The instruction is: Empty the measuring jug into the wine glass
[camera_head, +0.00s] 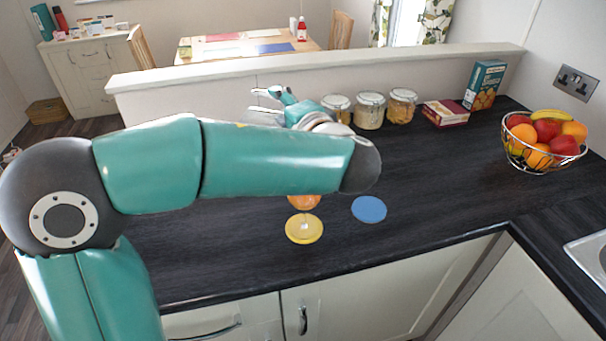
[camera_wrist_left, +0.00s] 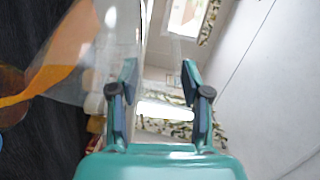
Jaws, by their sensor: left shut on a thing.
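My left arm crosses the head view from the left. Its gripper (camera_head: 264,104) is above the worktop, behind the forearm. In the left wrist view the gripper (camera_wrist_left: 160,82) is shut on the pale, see-through handle of the measuring jug (camera_wrist_left: 105,50). The jug's clear body is at the left, with orange liquid in it, and looks tilted. My forearm hides most of the jug in the head view. The wine glass (camera_head: 304,202) stands on a yellow coaster (camera_head: 304,237). Orange liquid shows in its bowl, and its upper part is hidden by my forearm. My right gripper is out of view.
A blue coaster (camera_head: 369,209) lies right of the glass. Several jars (camera_head: 370,111), a red box (camera_head: 446,113) and a teal box (camera_head: 484,85) stand along the back ledge. A wire fruit bowl (camera_head: 541,157) is at the right. The worktop between bowl and coaster is clear.

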